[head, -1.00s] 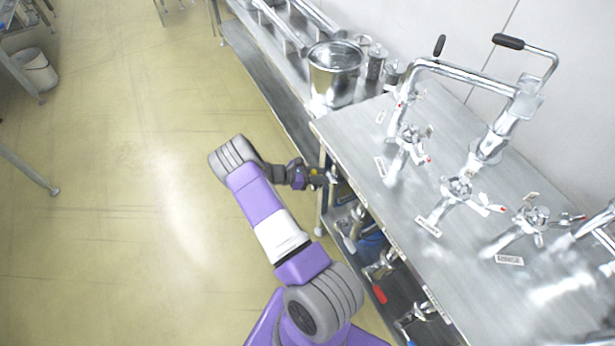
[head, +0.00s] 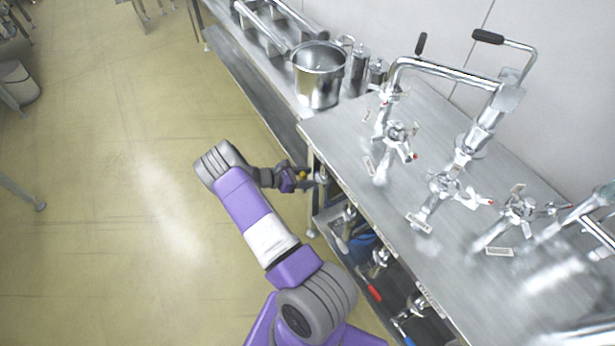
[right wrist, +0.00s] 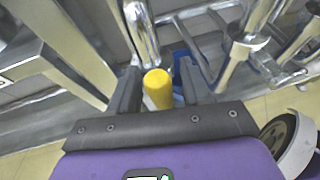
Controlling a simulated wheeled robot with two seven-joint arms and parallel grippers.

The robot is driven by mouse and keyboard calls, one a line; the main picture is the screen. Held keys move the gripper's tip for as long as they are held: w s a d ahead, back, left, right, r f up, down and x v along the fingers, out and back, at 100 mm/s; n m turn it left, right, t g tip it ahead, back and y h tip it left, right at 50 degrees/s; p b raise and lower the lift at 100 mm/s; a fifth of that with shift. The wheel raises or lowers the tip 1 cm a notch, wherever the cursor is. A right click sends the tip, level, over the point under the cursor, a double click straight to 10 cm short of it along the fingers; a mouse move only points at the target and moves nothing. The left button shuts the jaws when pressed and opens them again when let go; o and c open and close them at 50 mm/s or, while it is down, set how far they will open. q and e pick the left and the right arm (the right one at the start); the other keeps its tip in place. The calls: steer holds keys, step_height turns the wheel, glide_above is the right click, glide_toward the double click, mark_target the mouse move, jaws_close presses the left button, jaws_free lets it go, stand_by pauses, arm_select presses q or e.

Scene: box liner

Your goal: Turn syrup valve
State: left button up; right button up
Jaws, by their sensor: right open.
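My right gripper (head: 306,180) is at the near left corner of the steel counter, just below the top's edge. In the right wrist view my right gripper (right wrist: 158,82) is open, one finger on each side of a yellow-ended handle (right wrist: 158,90). The handle is between the fingers; I cannot tell whether either touches it. Below the counter are a valve with a red handle (head: 373,291) and one with a blue handle (head: 403,334). The labels are too small to read, so I cannot tell which valve is for syrup. My left gripper is not in view.
The steel counter (head: 345,150) carries several chrome taps and a large swivel faucet (head: 445,68). A metal pot (head: 319,75) stands behind its left end. Pipes and a counter leg (head: 311,205) are close to my right gripper. The floor on the left is open.

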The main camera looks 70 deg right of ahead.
steer(key=v, duration=0.7)
steer(key=shift+p, duration=0.4)
steer(key=s+a+f+m+t+y, duration=0.15)
steer(key=a+f+y, duration=0.35)
steer(key=a, duration=0.6)
steer(key=a+f+m+t+y, duration=0.2)
steer(key=a+f+t+y, duration=0.1)
steer(key=a+f, duration=0.55)
steer(key=a+r+m+t+y, duration=0.2)
steer(key=a+r+m+t, duration=0.1)
steer(key=a, duration=0.9)
steer(key=s+a+r+m+t+y, duration=0.1)
steer(key=a+r+m+t+y, duration=0.2)
steer(key=a, duration=1)
steer(key=shift+m, duration=0.95)
steer(key=shift+s, duration=0.1)
